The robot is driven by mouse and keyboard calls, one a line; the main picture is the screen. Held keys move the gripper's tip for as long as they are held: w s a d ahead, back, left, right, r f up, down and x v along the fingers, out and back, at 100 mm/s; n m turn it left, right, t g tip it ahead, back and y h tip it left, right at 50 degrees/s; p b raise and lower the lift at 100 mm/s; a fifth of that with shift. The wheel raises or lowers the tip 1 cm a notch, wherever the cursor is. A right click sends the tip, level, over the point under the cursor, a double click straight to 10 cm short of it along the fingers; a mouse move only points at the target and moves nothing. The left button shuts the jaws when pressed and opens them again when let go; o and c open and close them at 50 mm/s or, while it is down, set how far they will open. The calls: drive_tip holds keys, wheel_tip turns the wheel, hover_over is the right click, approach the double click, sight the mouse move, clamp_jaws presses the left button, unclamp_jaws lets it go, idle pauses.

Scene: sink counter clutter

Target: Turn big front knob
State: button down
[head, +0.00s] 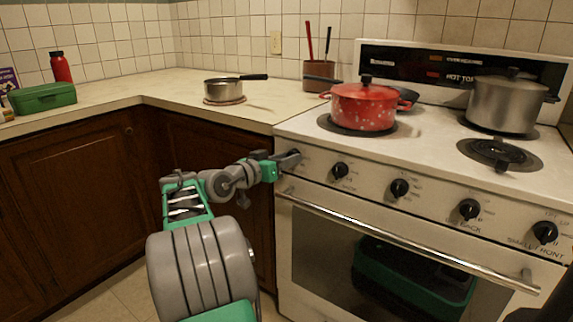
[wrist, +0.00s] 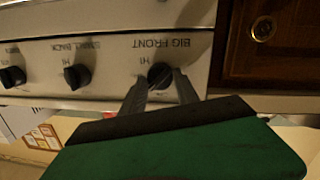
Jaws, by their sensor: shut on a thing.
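The big front knob (wrist: 160,75) is a round black knob at the end of the stove's front panel, under the label "BIG FRONT" in the wrist view, which shows the panel upside down. My gripper (wrist: 160,82) has its two grey fingers on either side of this knob and is shut on it. In the head view my gripper (head: 290,160) reaches the left end of the white knob panel (head: 370,182). There it hides the knob. The exact turn of the knob is hard to tell.
Several other black knobs, such as one nearby (head: 340,170), line the panel. The oven door handle (head: 400,232) runs below. A red pot (head: 364,108) and a steel pot (head: 503,105) stand on the stove. A saucepan (head: 222,88) sits on the counter.

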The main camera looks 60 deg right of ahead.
idle(0.4)
drive_tip(key=c, duration=0.9)
unclamp_jaws()
drive_tip(key=p+v, duration=0.1)
drive_tip(key=v, duration=0.7)
drive_tip(key=shift+p, duration=0.3)
